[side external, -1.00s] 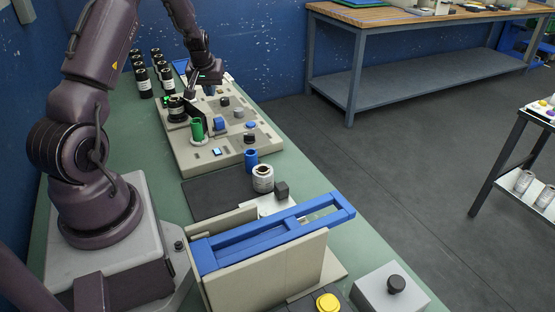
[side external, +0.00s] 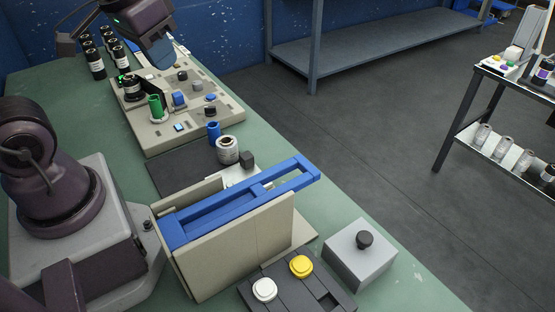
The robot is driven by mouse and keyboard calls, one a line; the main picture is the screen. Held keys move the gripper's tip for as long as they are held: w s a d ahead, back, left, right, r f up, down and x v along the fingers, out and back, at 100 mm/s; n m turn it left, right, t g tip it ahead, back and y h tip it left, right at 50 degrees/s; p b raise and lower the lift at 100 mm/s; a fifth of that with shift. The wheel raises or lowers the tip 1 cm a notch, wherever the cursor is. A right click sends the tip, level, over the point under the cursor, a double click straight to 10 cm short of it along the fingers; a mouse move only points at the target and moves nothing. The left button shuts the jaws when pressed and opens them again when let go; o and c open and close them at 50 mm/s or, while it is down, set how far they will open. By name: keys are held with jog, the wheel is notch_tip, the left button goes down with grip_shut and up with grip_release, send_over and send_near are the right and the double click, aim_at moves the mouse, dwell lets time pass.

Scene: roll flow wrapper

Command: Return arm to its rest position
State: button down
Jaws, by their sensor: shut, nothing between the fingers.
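My gripper (side external: 159,60) is at the top left of the side external view, above the far end of the beige fixture board (side external: 222,118). It is shut with nothing in it, and its fingertips are small and hard to make out. The upper arm is cut off by the top edge of the picture.
Several black jars (side external: 96,66) stand behind the board.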

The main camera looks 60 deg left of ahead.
jog(key=d+r, duration=0.1)
jog(key=s+d+r+m+t, duration=0.2)
jog(key=d, duration=0.1)
jog(key=shift+r, duration=0.1)
dwell(1.8)
